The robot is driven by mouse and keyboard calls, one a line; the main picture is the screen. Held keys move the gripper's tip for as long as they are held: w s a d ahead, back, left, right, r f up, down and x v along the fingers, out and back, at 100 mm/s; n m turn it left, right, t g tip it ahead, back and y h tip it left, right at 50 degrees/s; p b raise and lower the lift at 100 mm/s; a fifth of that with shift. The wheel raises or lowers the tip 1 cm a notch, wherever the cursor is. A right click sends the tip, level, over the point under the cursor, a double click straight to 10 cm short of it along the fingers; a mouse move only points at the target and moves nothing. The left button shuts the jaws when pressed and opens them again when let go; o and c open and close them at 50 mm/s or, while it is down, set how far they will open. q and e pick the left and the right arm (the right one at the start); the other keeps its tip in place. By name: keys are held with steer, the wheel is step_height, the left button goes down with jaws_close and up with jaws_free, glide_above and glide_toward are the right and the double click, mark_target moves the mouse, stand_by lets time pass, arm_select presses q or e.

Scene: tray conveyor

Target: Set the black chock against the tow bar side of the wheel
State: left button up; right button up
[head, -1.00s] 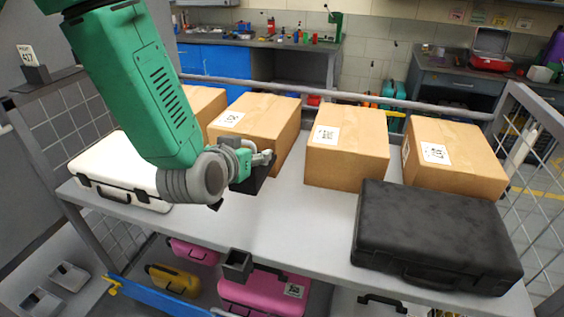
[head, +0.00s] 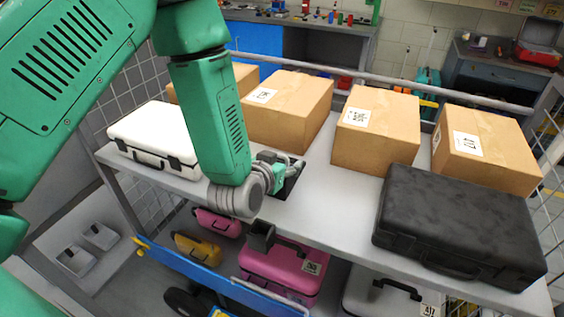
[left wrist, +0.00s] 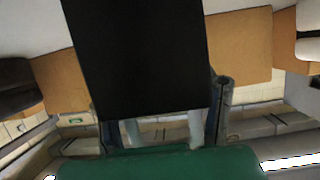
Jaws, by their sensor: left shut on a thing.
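My left gripper (head: 283,172) is shut on the black chock (head: 287,187), above the front part of the cart's upper shelf in the head view. The gripper and forearm partly hide the chock there. In the left wrist view the chock (left wrist: 138,60) is a large flat black shape between the fingers. A dark wheel (head: 184,303) shows only in part at the bottom edge of the head view, below the lower shelf and well apart from the chock. I cannot make out the tow bar for certain. My right gripper is not in view.
The upper shelf (head: 325,215) carries several cardboard boxes (head: 375,135), a white case (head: 150,140) and a black case (head: 455,235). Pink (head: 280,272) and yellow (head: 197,247) cases lie below, behind a blue rail (head: 205,277).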

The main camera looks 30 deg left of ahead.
arm_select(q)
steer(key=o, duration=1.7)
steer(key=shift+d, duration=1.05)
steer(key=shift+d+r, duration=0.15)
steer(key=shift+d, duration=0.25)
steer(key=shift+a, duration=0.75)
steer(key=shift+a+f, duration=0.2)
steer(key=shift+a, duration=0.2)
steer(key=shift+d+r, duration=0.1)
steer(key=shift+d, duration=0.4)
steer(key=shift+s+d+r, duration=0.1)
steer(key=shift+d, duration=0.25)
steer(key=p+v, duration=0.4)
steer(key=v, duration=0.7)
steer(key=shift+s+a+r, duration=0.15)
steer(key=shift+s+a, duration=0.15)
steer(key=shift+s, duration=0.05)
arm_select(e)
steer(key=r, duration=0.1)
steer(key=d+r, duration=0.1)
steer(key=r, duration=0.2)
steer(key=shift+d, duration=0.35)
